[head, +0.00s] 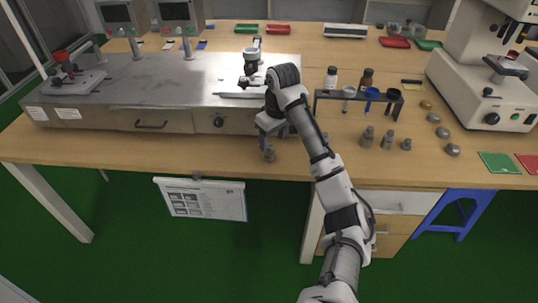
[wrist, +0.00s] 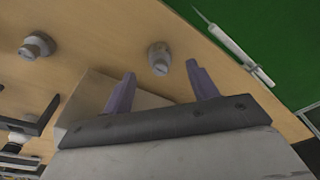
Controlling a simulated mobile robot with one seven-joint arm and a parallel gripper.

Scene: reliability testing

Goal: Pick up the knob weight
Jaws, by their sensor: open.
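A small grey metal knob weight (head: 269,154) stands on the wooden table near its front edge, just below my gripper (head: 266,137) in the head view. In the wrist view this weight (wrist: 159,58) shows beyond the gap between the two purple fingers of my gripper (wrist: 161,76). The fingers are open and nothing is between them. Several more grey knob weights, one of them here (head: 387,140), stand to the right in front of the rack. In the wrist view another weight (wrist: 37,46) shows at the upper left.
A metal bench unit (head: 165,90) stands left of my gripper. A dark rack (head: 330,105) with bottles behind it is at right, and a white microscope (head: 470,90) is farther right. The table's front edge (head: 130,165) is close to the weight, with a document holder (head: 203,200) hanging below.

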